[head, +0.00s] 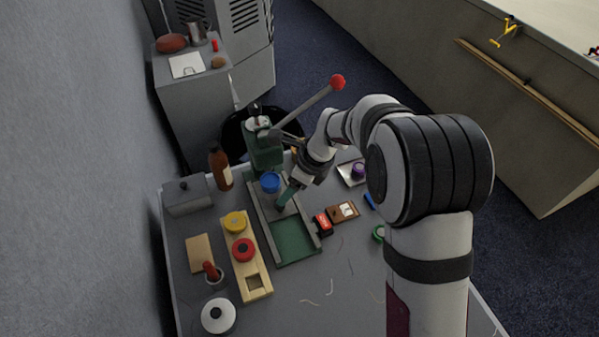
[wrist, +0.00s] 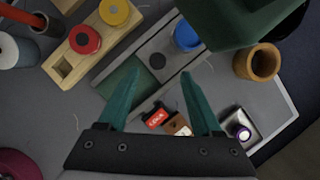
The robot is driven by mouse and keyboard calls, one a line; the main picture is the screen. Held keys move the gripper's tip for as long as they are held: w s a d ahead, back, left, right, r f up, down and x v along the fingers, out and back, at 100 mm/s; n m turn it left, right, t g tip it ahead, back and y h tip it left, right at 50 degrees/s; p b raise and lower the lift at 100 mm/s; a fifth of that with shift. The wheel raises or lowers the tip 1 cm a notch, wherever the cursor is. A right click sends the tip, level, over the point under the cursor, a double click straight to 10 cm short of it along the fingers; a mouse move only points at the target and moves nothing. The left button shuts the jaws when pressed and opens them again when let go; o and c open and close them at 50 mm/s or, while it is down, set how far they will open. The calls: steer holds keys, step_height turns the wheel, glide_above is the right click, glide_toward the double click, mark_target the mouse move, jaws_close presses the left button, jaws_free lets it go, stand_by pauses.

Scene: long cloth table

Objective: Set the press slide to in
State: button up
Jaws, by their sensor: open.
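The green press (head: 264,152) stands at the back of the table, with a long lever ending in a red ball. Its rail track (head: 262,222) runs forward to a bare green bed (head: 293,241); the bed also shows in the wrist view (wrist: 126,80). The grey slide between the rails bears a blue round piece (head: 270,182), near the press head, and a dark knob (wrist: 157,61). How far the slide sits under the press is unclear. My gripper (wrist: 158,72) is open and empty, its teal fingers above the track near the knob. Contact cannot be told.
A wooden holder (head: 257,278) with yellow and red pieces lies left of the track. A red-labelled block (head: 323,224) and a wooden switch board (head: 343,212) lie right of it. A brown bottle (head: 220,168) and grey box (head: 187,195) stand back left. A wooden cup (wrist: 257,62) is near the press.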

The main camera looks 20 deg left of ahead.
steer(key=v, duration=0.9)
steer(key=s+d+r+n+h, duration=0.1)
steer(key=s+d+r+n, duration=0.1)
steer(key=s+d, duration=0.3)
steer(key=s+d+r+n, duration=0.2)
steer(key=d+r+n, duration=0.1)
steer(key=d, duration=0.3)
steer(key=s+d+f+n+h, duration=0.1)
steer(key=s+d+n, duration=0.2)
steer(key=s+d, duration=0.2)
steer(key=s+d+n, duration=0.4)
steer(key=s+d, duration=0.2)
steer(key=s, duration=0.6)
steer(key=shift+s+d+f+h, duration=0.15)
steer(key=shift+d+f+h, duration=0.2)
steer(key=shift+f+h, duration=0.05)
